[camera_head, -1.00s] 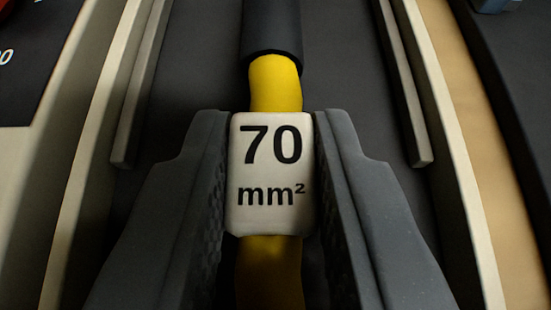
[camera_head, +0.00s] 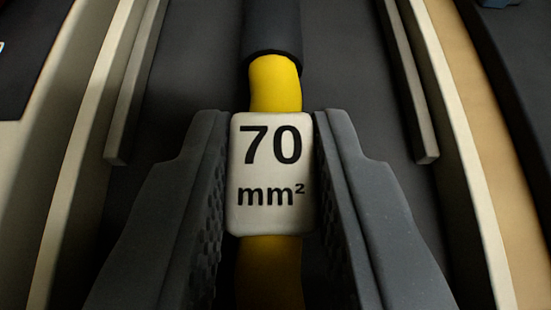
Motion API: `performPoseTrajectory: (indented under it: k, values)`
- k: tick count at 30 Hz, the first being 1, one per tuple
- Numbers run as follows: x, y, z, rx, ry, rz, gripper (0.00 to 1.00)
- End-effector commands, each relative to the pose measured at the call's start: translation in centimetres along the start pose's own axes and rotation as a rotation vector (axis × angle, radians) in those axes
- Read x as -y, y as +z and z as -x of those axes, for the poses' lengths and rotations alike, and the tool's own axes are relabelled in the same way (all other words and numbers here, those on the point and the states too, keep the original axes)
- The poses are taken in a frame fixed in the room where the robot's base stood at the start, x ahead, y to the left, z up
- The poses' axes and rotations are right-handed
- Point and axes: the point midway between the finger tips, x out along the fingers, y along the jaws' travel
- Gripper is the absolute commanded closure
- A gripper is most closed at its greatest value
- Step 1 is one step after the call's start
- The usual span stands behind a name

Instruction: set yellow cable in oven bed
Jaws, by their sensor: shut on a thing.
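The yellow cable (camera_head: 275,84) runs up the middle of the view. It has a white label block (camera_head: 271,205) marked "70 mm²" and a black sleeve (camera_head: 272,28) at its far end. My gripper (camera_head: 272,165) is shut on the cable at the label, one finger on each side. Below and around the cable is a dark bed (camera_head: 345,80) between pale walls, which looks like the oven bed. I cannot tell whether the cable touches the bed floor. The cable's near end runs out of the bottom of the picture.
A pale rail (camera_head: 135,85) stands inside the bed on the left and another (camera_head: 408,85) on the right. Pale side walls (camera_head: 455,130) flank them. A tan surface (camera_head: 490,110) lies beyond the right wall, and a dark panel (camera_head: 30,60) lies at upper left.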

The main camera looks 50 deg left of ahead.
Motion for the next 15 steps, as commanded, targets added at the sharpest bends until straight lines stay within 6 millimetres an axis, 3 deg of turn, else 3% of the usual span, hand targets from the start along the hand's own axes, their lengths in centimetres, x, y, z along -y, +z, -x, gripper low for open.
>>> performPoseTrajectory:
  k: [10, 11, 12, 13, 15]
  values:
    - [0.0, 0.37, -0.22, -0.001, 0.0, 0.0, 1.0]
    - [0.01, 0.38, -0.23, -0.001, 0.0, 0.0, 0.76]
    - [0.01, 0.36, -0.22, -0.001, 0.0, 0.0, 0.65]
    - [0.01, 0.36, -0.22, -0.001, 0.0, 0.0, 0.56]
    - [0.01, 0.37, -0.22, -0.001, 0.0, 0.0, 0.53]
